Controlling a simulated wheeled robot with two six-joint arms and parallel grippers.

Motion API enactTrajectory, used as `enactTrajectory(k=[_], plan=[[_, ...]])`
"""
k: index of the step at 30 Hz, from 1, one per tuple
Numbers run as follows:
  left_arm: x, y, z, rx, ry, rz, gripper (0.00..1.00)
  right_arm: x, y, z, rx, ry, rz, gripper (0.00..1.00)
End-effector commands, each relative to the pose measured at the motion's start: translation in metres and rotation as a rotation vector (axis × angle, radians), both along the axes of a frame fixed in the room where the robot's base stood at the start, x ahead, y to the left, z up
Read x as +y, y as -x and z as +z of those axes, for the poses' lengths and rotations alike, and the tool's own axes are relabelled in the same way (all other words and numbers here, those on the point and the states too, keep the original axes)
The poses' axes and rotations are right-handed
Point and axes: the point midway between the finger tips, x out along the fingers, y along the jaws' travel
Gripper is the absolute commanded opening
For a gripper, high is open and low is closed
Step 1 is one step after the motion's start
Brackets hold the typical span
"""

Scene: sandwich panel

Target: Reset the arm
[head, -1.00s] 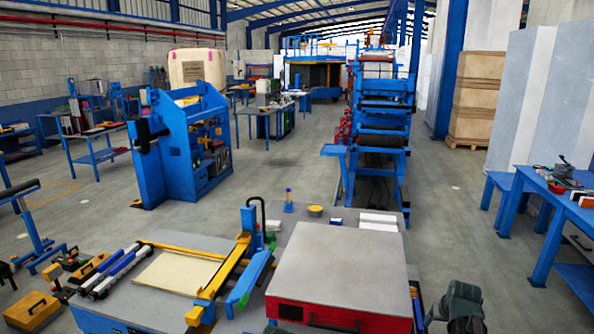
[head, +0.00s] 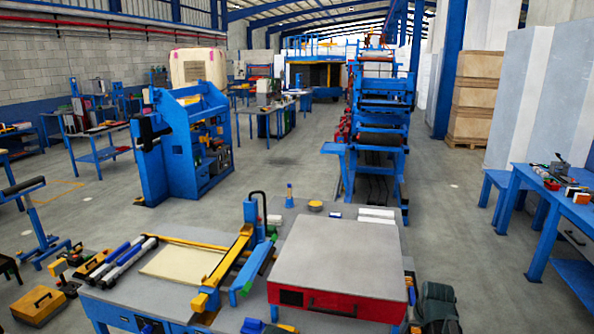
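Neither of my arms shows in the head view, so I cannot see my left or right gripper or what they hold. In front of me is a grey-topped workbench (head: 128,302). On it stand a red box with a grey lid (head: 340,255) and a blue and yellow cutting frame (head: 225,272) beside a pale sheet (head: 180,263). Rolls with blue and white parts (head: 128,262) lie at the bench's left end.
A blue machine (head: 185,145) stands beyond the bench on the left, and a tall blue press line (head: 378,130) behind it. A blue table (head: 545,190) is at the right. A dark bag (head: 437,303) sits right of the bench. Open floor (head: 455,220) lies between.

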Motion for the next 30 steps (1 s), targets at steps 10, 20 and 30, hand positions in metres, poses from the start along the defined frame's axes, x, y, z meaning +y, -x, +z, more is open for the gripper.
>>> enactTrajectory(k=[10, 20, 30], plan=[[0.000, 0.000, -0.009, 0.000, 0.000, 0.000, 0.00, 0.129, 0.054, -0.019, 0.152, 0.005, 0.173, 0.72], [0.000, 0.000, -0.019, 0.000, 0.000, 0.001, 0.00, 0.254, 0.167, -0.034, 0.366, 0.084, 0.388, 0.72], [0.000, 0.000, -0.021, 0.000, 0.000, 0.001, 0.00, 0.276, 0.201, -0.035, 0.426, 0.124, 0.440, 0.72]])
